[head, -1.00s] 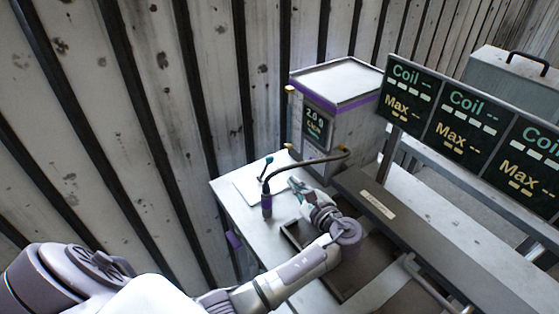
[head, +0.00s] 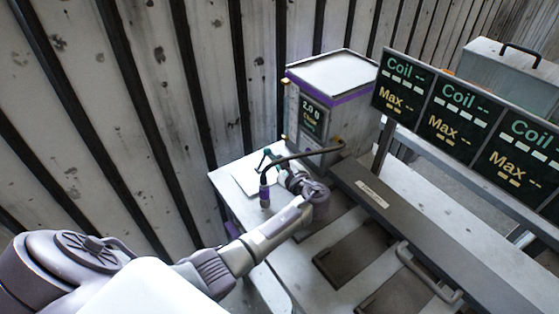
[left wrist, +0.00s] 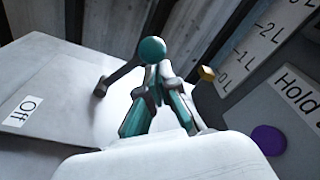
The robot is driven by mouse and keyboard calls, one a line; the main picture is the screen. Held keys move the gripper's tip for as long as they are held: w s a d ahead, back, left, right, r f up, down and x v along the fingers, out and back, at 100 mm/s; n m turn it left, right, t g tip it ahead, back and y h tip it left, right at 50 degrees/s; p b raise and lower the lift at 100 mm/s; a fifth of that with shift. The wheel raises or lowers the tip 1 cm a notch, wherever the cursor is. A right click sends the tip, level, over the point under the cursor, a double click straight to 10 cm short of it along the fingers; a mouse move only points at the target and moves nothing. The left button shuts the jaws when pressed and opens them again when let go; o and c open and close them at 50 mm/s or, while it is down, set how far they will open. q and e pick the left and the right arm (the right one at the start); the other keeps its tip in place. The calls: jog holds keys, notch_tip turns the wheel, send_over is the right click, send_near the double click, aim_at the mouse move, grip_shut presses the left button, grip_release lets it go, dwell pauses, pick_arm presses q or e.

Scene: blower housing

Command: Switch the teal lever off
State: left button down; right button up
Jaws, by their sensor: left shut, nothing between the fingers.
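The teal lever shows in the left wrist view as a teal ball knob (left wrist: 151,49) on a dark arm that slants down left to a pivot on a pale plate. An "Off" label (left wrist: 22,111) lies on the plate at the left, away from the knob. In the head view the lever's knob (head: 267,153) is small at the table's far left. My left gripper (head: 273,164) is shut and empty, right beside the lever. In the left wrist view its teal fingertips (left wrist: 156,82) come together just below the knob; contact is unclear. My right gripper is out of view.
Coil display panels (head: 461,108) stand at the right. The ribbed wall (head: 150,130) is close on the left.

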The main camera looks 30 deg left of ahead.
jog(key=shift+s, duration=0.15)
pick_arm(q)
jog(key=shift+s+a+r+n+b, duration=0.15)
jog(key=shift+s+n+b, duration=0.15)
jog(key=shift+n, duration=0.25)
jog(key=shift+s+a+r+n+b, duration=0.15)
jog(key=shift+n+b, duration=0.1)
jog(key=shift+n, duration=0.3)
jog(key=shift+s+r+n, duration=0.3)
jog(key=shift+s+r, duration=0.05)
jog(key=shift+r, duration=0.15)
jog(key=shift+s+a+r+t+p, duration=0.15)
jog(key=shift+s+t+p, duration=0.15)
jog(key=shift+p, duration=0.2)
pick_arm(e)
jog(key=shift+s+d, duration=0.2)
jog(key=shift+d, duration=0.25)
pick_arm(q)
jog(key=shift+w, duration=0.1)
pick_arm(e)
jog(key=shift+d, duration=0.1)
